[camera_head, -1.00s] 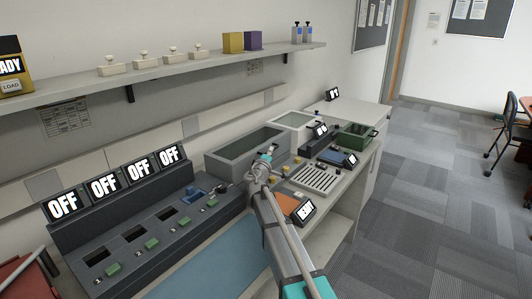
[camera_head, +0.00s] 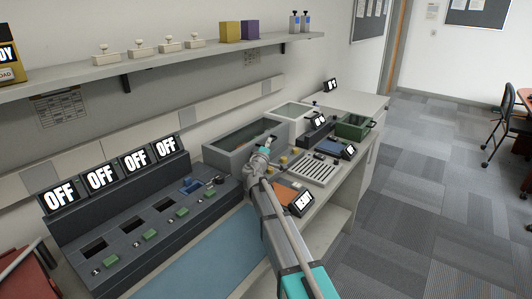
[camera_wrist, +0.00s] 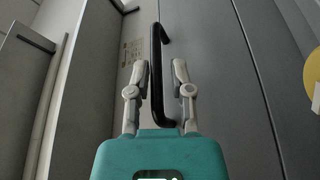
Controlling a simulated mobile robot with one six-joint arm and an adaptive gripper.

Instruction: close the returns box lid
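The grey box (camera_head: 213,155) on the bench, which I take to be the returns box, has a dark, greenish top area inside its rim. I cannot tell how its lid stands. My gripper (camera_head: 270,143) is at the right end of this box in the head view. In the wrist view, the two pale fingers of my gripper (camera_wrist: 160,72) are apart, one on each side of a black bar handle (camera_wrist: 156,60). The handle stands in front of grey panels, and any contact with the fingers is unclear.
A charger row with several OFF displays (camera_head: 101,177) is on the left. A green bin (camera_head: 352,130), a slotted tray (camera_head: 310,170) and a pale box (camera_head: 290,113) stand on the right. A shelf (camera_head: 150,60) runs above. The carpet at right is open.

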